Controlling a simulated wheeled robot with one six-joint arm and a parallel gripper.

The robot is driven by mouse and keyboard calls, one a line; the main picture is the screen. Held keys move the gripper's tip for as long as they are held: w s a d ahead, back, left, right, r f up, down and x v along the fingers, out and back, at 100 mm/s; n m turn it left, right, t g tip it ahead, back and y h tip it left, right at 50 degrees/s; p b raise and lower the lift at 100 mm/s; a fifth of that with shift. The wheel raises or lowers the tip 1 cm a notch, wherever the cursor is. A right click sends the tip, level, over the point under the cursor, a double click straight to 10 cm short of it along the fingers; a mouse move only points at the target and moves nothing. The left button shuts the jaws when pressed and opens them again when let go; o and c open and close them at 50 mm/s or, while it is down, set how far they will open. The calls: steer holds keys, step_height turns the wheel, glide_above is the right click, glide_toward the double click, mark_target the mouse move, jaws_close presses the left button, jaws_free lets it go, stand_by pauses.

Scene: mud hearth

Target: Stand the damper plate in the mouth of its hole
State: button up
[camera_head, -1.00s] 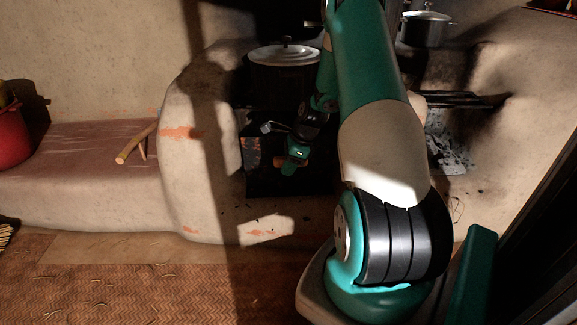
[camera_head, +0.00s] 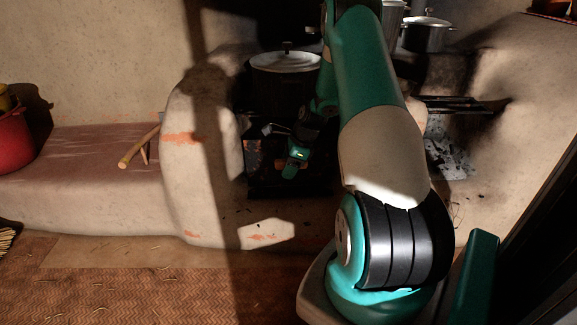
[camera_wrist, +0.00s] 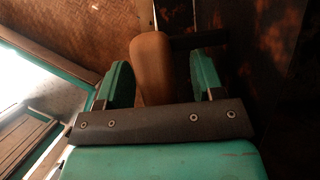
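My gripper (camera_head: 297,159) is low at the dark front of the mud hearth in the head view. In the wrist view its two teal fingers (camera_wrist: 163,80) are apart. A brown, wood-like handle (camera_wrist: 151,60) lies between them, close to the left finger, with a gap to the right finger. A dark bar (camera_wrist: 199,39) runs right from the handle toward a rust-mottled dark plate (camera_wrist: 265,60), seemingly the damper plate. A rust-spotted dark surface (camera_head: 253,155), probably the same plate, shows left of my gripper in the head view. The hole's mouth cannot be made out in the shadow.
A lidded pot (camera_head: 285,75) sits on the hearth (camera_head: 190,150) above my gripper. Another pot (camera_head: 427,33) stands at the back right. The woven floor mat (camera_head: 130,295) is clear in front.

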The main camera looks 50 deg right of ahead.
steer(key=p+v, duration=0.8)
steer(key=v, duration=0.9)
steer(key=shift+d+r, duration=0.15)
steer(key=shift+s, duration=0.1)
